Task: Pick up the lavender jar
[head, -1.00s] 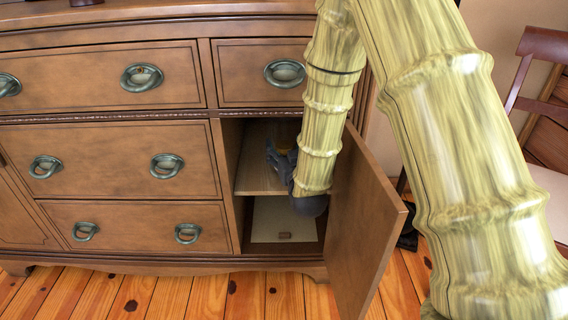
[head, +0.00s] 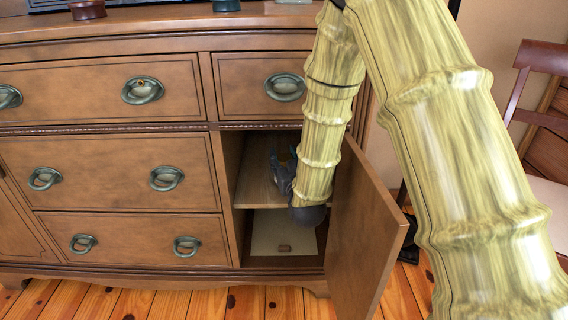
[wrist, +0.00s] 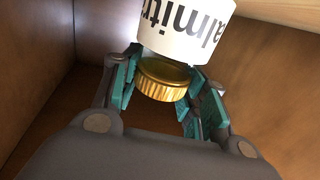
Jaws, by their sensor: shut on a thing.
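The lavender jar (wrist: 186,28) looks white with dark lettering in the wrist view. Its ribbed gold lid (wrist: 162,79) faces the camera, and its far end is cut off by the frame's top edge. My gripper (wrist: 160,75) has its teal finger pads on both sides of the jar at the lid end and is shut on it. In the head view my gripper (head: 281,172) is inside the open cabinet compartment, above its shelf (head: 257,188). My arm and gripper hide most of the jar there.
The open cabinet door (head: 368,225) stands just right of my arm. Compartment walls (wrist: 35,65) are close around the gripper. A light panel (head: 272,232) lies in the lower compartment. A chair (head: 540,120) is at far right. Several objects stand on the dresser top (head: 160,22).

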